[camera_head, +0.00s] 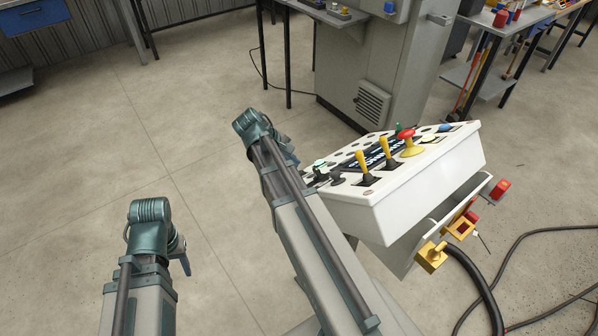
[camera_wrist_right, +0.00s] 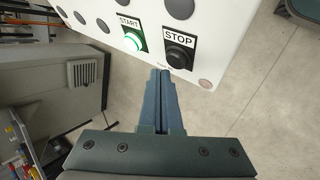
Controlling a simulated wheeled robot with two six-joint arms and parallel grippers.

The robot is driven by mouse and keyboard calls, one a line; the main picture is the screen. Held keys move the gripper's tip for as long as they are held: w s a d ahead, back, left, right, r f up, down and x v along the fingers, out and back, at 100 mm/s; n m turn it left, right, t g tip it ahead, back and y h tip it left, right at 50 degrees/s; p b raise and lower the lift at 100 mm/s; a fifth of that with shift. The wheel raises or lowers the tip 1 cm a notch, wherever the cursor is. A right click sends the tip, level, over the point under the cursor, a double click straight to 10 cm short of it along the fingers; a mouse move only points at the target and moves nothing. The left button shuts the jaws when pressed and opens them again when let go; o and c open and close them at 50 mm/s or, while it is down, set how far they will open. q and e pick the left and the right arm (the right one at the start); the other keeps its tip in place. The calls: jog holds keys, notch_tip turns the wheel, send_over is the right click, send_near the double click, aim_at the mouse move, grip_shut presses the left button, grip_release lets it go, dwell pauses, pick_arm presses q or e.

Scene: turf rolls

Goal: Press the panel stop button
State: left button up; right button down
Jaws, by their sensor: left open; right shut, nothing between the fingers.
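The white control panel (camera_head: 420,195) stands at the right in the head view, its sloped top full of controls. In the right wrist view the black STOP button (camera_wrist_right: 180,50) sits under its STOP label, to the right of the green-lit START button (camera_wrist_right: 133,41). My right gripper (camera_wrist_right: 160,73) is shut and empty, its tips just below the panel's edge in that picture, near the STOP button; I cannot tell whether they touch the panel. In the head view the right arm hides most of that gripper. My left gripper (camera_head: 184,264) is open and empty at the lower left, away from the panel.
The panel top also carries yellow levers (camera_head: 388,153) and a red mushroom knob (camera_head: 407,136). Yellow and red fittings (camera_head: 432,256) stick out of its lower side. A grey cabinet (camera_head: 360,60) stands behind. Black cables (camera_head: 470,275) lie at the right; the left floor is clear.

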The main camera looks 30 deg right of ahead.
jog(key=shift+s+f, duration=0.1)
jog(key=shift+f, duration=0.05)
jog(key=shift+s+f+b, duration=0.15)
jog(key=shift+f+b, duration=0.05)
jog(key=shift+b, duration=0.15)
jog(key=shift+s+f+b, duration=0.3)
dwell(0.7)
jog(key=shift+w+r, duration=0.1)
jog(key=shift+r, duration=0.05)
jog(key=shift+w+r+p, duration=0.45)
jog(key=shift+r+p, duration=0.1)
jog(key=shift+p, duration=0.15)
jog(key=w+r+p, duration=0.1)
jog(key=r+p, duration=0.1)
jog(key=w+r+p, duration=0.1)
jog(key=w, duration=0.1)
jog(key=shift+w+a+r+p, duration=0.1)
jog(key=shift+a+r+p, duration=0.05)
jog(key=shift+r+p, duration=0.25)
dwell(0.4)
